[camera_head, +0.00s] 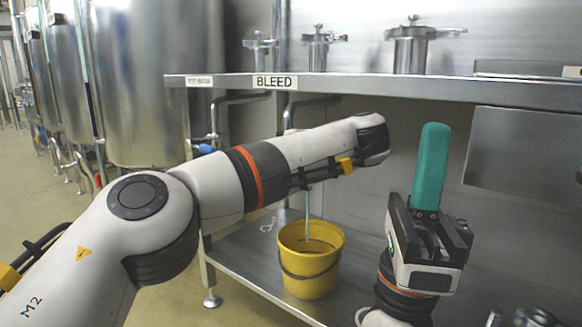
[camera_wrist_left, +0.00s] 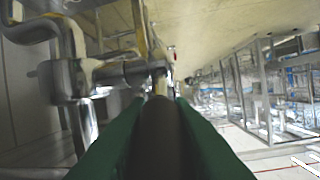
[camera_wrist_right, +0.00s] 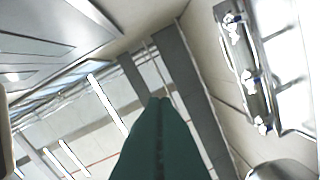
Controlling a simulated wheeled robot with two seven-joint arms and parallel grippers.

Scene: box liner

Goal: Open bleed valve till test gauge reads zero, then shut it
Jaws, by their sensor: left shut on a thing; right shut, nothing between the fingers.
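My left arm crosses the head view and hides its own gripper there. In the left wrist view my left gripper (camera_wrist_left: 160,102) has its green fingers shut on a dark rounded handle (camera_wrist_left: 160,135). Steel pipe and a valve body (camera_wrist_left: 75,80) show just beyond and to the left. In the head view a BLEED label (camera_head: 274,82) is on the shelf edge. A thin pale-blue stream (camera_head: 308,203) falls from behind my left forearm into a yellow bucket (camera_head: 311,262). No gauge dial can be read. My right gripper (camera_head: 434,130) points up, its teal fingers shut and empty.
The steel shelf (camera_head: 350,87) carries several valve fittings (camera_head: 411,45). A blue-handled valve (camera_head: 204,148) is on pipework below its left end. The bucket stands on a lower steel shelf (camera_head: 240,262). Large steel tanks (camera_head: 135,80) stand at the left.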

